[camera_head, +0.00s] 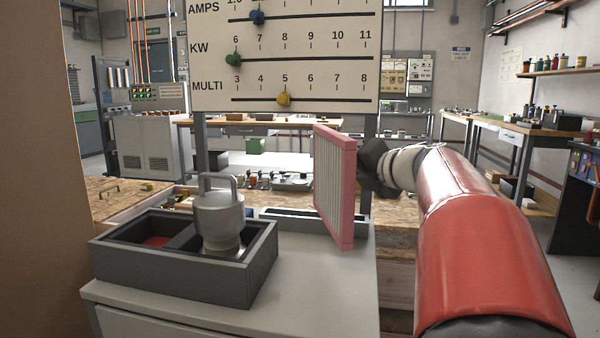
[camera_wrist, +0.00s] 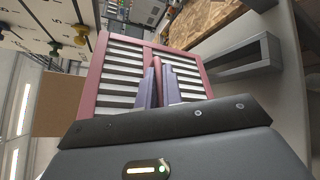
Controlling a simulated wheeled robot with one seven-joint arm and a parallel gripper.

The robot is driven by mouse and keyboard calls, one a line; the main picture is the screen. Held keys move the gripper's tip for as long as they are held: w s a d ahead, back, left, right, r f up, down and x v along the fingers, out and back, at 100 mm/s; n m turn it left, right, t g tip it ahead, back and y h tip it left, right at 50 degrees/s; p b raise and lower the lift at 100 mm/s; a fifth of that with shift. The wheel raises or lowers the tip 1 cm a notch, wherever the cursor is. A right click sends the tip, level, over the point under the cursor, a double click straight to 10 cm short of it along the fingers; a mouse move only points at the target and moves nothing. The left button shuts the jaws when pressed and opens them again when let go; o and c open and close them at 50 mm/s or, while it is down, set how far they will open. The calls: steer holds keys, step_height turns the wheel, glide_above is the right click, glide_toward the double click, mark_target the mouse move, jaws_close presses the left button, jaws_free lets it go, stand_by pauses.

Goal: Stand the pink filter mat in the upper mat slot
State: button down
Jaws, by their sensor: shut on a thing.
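The pink filter mat (camera_head: 334,185) has a pink frame and pale slats. It is held upright, turned nearly edge-on in the head view, and also shows in the wrist view (camera_wrist: 118,70). My gripper (camera_wrist: 160,85) is shut on the mat's pink middle bar; in the head view its dark body (camera_head: 374,165) is on the mat's right. A low grey holder with a long dark slot (camera_head: 285,214) lies on the bench behind the mat, which hides part of it. In the wrist view the holder (camera_wrist: 246,62) is right of the mat, seemingly apart. I cannot tell which slot is the upper one.
A grey two-compartment box (camera_head: 180,275) stands at the left front of the cabinet top (camera_head: 325,290). A metal cylinder with a handle (camera_head: 219,213) stands in its right compartment; something red lies in the left. The cabinet top's right front is clear.

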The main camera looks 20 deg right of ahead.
steer(key=r+x, duration=0.1)
steer(key=x, duration=0.9)
steer(key=shift+w, duration=0.15)
steer(key=shift+a+f, duration=0.1)
steer(key=c, duration=1.5)
jaws_free()
steer(key=shift+c, duration=0.2)
